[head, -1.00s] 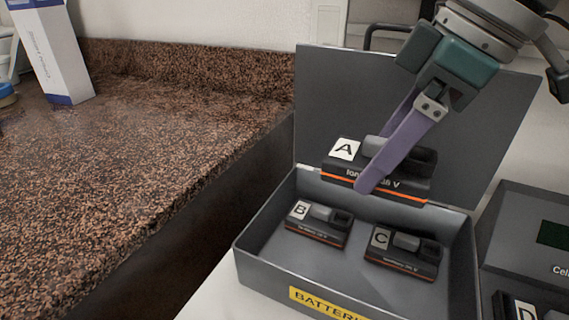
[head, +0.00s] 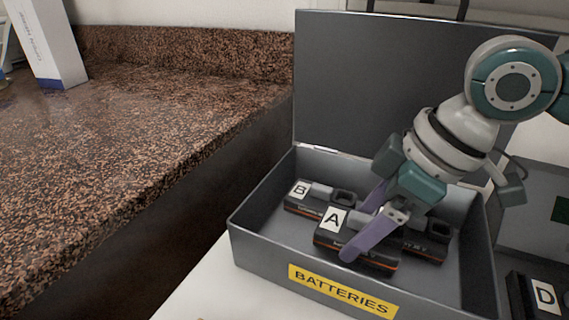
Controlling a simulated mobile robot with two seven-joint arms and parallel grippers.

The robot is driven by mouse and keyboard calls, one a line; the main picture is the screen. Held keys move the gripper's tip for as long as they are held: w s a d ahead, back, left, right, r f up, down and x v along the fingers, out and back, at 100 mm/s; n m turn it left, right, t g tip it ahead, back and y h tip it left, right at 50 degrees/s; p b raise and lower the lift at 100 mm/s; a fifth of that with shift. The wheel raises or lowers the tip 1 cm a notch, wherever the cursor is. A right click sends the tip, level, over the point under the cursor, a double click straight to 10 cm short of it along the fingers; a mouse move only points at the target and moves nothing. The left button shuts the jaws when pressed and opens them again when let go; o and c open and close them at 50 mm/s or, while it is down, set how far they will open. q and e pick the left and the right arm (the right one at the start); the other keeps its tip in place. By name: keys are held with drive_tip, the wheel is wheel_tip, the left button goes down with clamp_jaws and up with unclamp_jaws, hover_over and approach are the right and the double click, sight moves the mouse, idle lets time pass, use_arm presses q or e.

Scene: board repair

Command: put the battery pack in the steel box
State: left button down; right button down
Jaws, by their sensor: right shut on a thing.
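The steel box (head: 257,249) stands open with its lid raised (head: 345,80) and a yellow BATTERIES label (head: 342,291) on its front. My right gripper (head: 362,228) is shut on battery pack A (head: 330,240), a dark block with an orange stripe. Pack A is inside the box's outline, toward the front; I cannot tell whether it touches the floor. Pack B (head: 296,196) lies in the box at the back left. Another pack (head: 434,240) is partly hidden behind pack A and the gripper. My left gripper is not in view.
A speckled stone counter (head: 140,150) fills the left, with a white and blue carton (head: 50,45) on it. A battery pack marked D (head: 543,296) sits at the lower right, beside the box. The box's raised lid stands behind my right arm.

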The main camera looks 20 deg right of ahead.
drive_tip(key=shift+w, duration=0.1)
drive_tip(key=shift+f, duration=0.35)
drive_tip(key=shift+f, duration=0.15)
unclamp_jaws()
drive_tip(key=shift+r, duration=0.4)
drive_tip(key=p+v, duration=0.3)
drive_tip(key=v, duration=0.9)
drive_tip(key=shift+r+p, duration=0.2)
drive_tip(key=shift+p, duration=0.1)
